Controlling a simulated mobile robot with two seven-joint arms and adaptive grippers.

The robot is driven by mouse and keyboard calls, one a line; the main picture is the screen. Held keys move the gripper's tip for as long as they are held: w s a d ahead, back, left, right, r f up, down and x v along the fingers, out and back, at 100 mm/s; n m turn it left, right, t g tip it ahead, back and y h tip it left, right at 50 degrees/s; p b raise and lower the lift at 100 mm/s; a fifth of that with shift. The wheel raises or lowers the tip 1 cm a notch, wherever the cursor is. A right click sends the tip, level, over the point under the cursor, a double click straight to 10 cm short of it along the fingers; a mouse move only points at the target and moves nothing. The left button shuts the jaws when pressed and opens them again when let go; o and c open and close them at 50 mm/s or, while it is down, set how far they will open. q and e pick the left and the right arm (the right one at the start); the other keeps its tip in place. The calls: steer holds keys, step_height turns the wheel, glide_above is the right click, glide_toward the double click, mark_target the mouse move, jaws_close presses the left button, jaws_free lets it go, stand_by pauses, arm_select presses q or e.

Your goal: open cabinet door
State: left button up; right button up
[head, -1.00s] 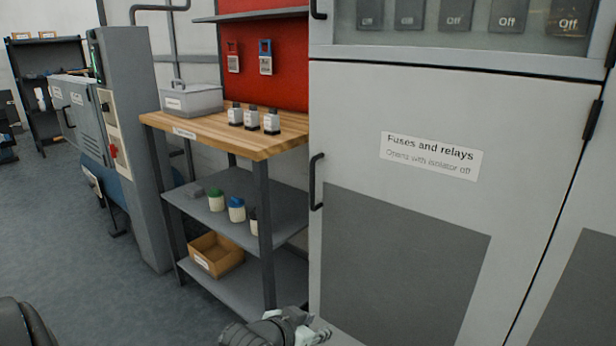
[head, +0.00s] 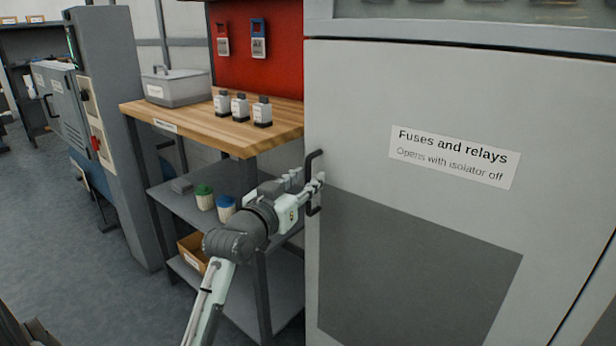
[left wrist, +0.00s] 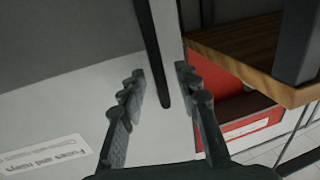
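The grey cabinet door (head: 420,95) labelled "Fuses and relays" is closed in the head view. Its black bar handle (head: 315,157) is upright at the door's left edge. My left gripper (head: 307,179) is at the handle, its fingers spread. In the left wrist view the dark handle (left wrist: 153,50) runs down between the two open fingers (left wrist: 160,82), with gaps visible on both sides. The door's label (left wrist: 45,155) shows at the lower left there. My right gripper is in neither current view.
A workbench (head: 220,125) with a wooden top stands left of the cabinet, close to my left arm. It carries small bottles (head: 240,107) and a grey box (head: 177,87); its lower shelves hold jars (head: 204,197) and a carton (head: 192,250). Floor (head: 60,230) is clear at left.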

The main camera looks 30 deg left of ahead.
arm_select(q)
steer(key=shift+w+a, duration=0.1)
steer(key=shift+w, duration=0.6)
jaws_close()
